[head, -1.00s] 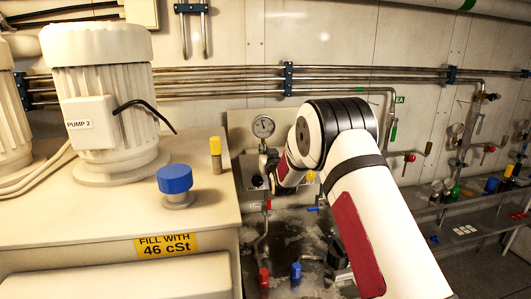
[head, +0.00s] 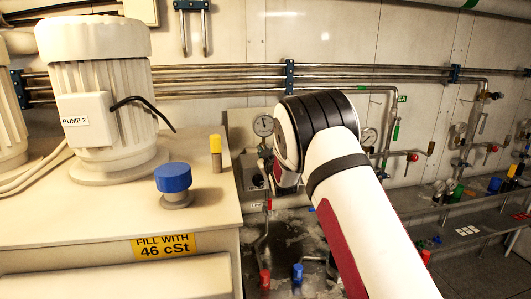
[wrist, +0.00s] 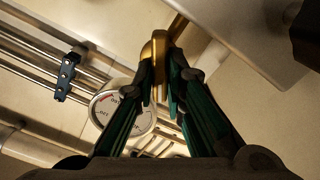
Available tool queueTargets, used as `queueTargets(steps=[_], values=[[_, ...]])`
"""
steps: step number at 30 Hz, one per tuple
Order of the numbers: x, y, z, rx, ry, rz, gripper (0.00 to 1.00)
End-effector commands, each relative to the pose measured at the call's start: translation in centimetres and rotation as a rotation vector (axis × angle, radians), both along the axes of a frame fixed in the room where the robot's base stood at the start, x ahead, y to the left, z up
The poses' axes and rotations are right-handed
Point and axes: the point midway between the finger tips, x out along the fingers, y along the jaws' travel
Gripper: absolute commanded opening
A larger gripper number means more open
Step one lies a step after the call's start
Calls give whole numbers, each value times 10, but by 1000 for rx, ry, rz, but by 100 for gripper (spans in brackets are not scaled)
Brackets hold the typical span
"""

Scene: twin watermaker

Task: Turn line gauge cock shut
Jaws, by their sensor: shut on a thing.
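My gripper (wrist: 160,75) is in the wrist view, its two dark green fingers closed on a brass-coloured piece (wrist: 155,48), which looks like the cock's handle. The cock's body and the handle's exact angle cannot be made out. A round white-faced gauge (wrist: 122,112) shows behind the left finger. In the head view a gauge (head: 263,126) stands on the back panel just left of my arm. My arm hides the gripper and the cock there.
A tank top with a pump motor (head: 106,100) and a blue cap (head: 174,179) fills the left. Red (head: 265,278) and blue (head: 297,273) handles stand low in front of the panel. Another gauge (head: 369,137) is right of my arm. Pipes (head: 200,80) run along the wall.

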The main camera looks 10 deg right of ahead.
Motion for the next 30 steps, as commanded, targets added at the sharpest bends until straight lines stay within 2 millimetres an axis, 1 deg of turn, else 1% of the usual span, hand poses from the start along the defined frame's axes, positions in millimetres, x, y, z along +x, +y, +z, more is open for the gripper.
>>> queueTargets(steps=[21, 30], values=[[0, 5, -5, -676, 0, 2, 0], [0, 5, -7, -895, 0, 2, 0]])
